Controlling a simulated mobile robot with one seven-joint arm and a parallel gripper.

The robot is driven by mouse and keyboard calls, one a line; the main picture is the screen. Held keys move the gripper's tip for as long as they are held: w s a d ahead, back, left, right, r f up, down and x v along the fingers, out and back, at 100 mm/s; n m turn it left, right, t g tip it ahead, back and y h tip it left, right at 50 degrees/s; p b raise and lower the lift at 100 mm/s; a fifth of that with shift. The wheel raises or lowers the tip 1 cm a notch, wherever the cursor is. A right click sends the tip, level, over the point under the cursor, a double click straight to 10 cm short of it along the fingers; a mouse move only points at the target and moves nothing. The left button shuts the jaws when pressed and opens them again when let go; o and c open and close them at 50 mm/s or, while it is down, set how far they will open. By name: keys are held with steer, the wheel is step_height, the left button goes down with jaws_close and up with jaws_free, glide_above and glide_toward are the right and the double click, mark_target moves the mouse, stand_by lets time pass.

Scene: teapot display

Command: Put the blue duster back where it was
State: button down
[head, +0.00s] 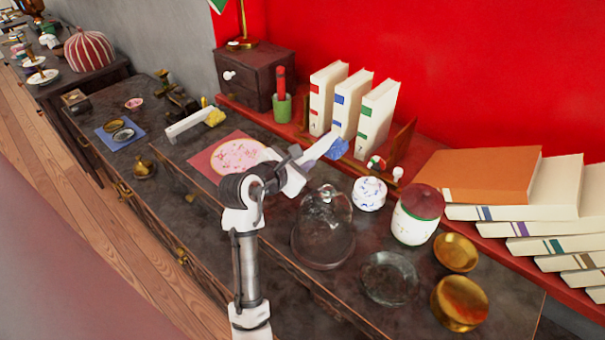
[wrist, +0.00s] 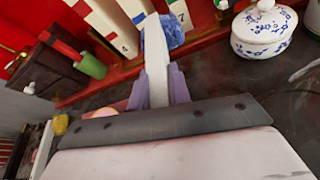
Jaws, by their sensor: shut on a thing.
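The blue duster has a blue head (head: 338,148) and a pale, straight handle (head: 320,147). My gripper (head: 303,163) is shut on the handle, with the head pointing away toward the books. In the wrist view, the handle (wrist: 155,55) runs up between the two purple fingers of my gripper (wrist: 158,88), and the blue head (wrist: 172,30) is at the top, in front of the books. Whether the head touches the shelf or the books, I cannot tell. A yellow-headed thing (head: 214,116) with a white handle-like bar lies on the dark cabinet top at the left.
White books (head: 350,100) stand on the red ledge behind. A glass dish (head: 390,277) and brass bowls (head: 457,252) are nearer. A pink plate (head: 238,156) lies left.

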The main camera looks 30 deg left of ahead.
steer(key=shift+f, duration=2.9)
steer(key=c, duration=1.3)
jaws_free()
steer(key=shift+r, duration=0.1)
